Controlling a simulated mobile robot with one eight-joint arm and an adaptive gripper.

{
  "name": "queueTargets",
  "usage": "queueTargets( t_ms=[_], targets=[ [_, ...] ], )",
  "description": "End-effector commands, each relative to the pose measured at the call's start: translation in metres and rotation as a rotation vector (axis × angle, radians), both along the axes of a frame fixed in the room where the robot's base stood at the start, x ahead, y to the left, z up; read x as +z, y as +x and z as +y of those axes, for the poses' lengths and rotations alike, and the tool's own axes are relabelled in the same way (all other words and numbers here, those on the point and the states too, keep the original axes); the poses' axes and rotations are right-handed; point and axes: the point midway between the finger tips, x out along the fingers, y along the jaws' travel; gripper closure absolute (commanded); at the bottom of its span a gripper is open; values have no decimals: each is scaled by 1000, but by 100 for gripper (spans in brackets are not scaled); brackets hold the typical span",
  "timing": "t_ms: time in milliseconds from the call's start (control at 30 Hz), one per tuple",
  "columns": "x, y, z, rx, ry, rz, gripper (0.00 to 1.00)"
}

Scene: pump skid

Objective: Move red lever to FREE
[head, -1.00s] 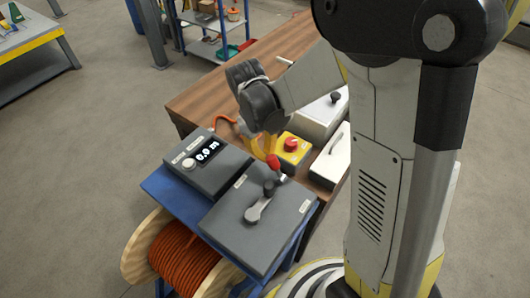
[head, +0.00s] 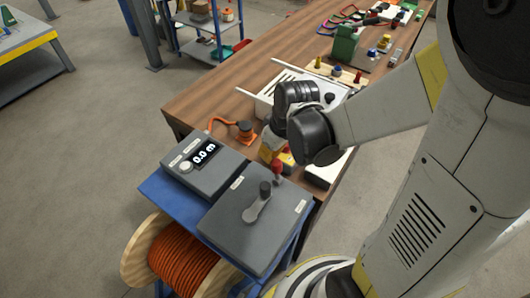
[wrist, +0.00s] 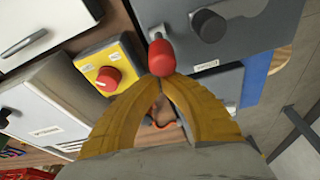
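The red lever (head: 277,169) stands at the back edge of the grey box (head: 235,235), its red handle on a short stem. In the wrist view the red handle (wrist: 172,58) is just beyond my fingertips. My gripper (wrist: 163,78) has yellow fingers whose tips come together beside the handle; I cannot tell whether they touch it. In the head view my wrist hides most of the fingers. The grey box also bears a crank with a dark knob (head: 264,188). Small labels on the box are too small to read.
A grey display box (head: 203,168) reading 0.0 m stands left of the lever box. A yellow box with a red button (wrist: 109,77) and white boxes are close beside my gripper. An orange cable reel (head: 180,262) sits below. The wooden table (head: 222,95) has bare space at left.

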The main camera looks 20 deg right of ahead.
Motion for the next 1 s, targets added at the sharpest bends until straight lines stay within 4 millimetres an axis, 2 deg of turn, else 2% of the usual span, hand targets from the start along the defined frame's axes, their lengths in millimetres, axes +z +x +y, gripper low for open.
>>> queueTargets(
  t_ms=[267, 533, 800, 1000],
  targets=[
    [6, -19, -15, -7, 146, -206, 100],
    [8, -31, -23, 0, 139, -197, 100],
    [9, -30, -22, 2, 139, -195, 100],
    [18, -30, -22, 2, 139, -195, 100]
  ],
)
